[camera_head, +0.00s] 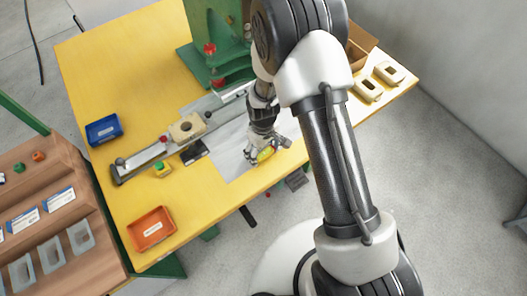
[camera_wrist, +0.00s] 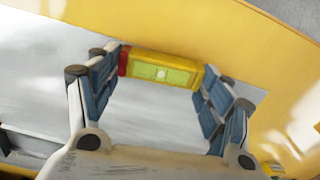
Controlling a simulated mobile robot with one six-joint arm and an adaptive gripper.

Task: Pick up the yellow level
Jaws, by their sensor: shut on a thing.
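The yellow level (camera_wrist: 161,69) is a short yellow bar with a greenish middle and a red end. In the wrist view it lies crosswise between the two blue-padded fingers of my gripper (camera_wrist: 160,80), which are shut on it at its ends. In the head view the level (camera_head: 265,154) shows as a small yellow-green patch at my gripper (camera_head: 266,150), low over the grey sheet near the table's front edge. My gripper partly hides it there. I cannot tell whether it touches the surface.
The yellow table (camera_head: 110,60) holds a green machine (camera_head: 222,50), a metal rail fixture with a beige part (camera_head: 187,127), a blue bin (camera_head: 103,129), an orange bin (camera_head: 151,229) and beige parts at the right (camera_head: 389,73). A brown rack (camera_head: 50,180) stands at left.

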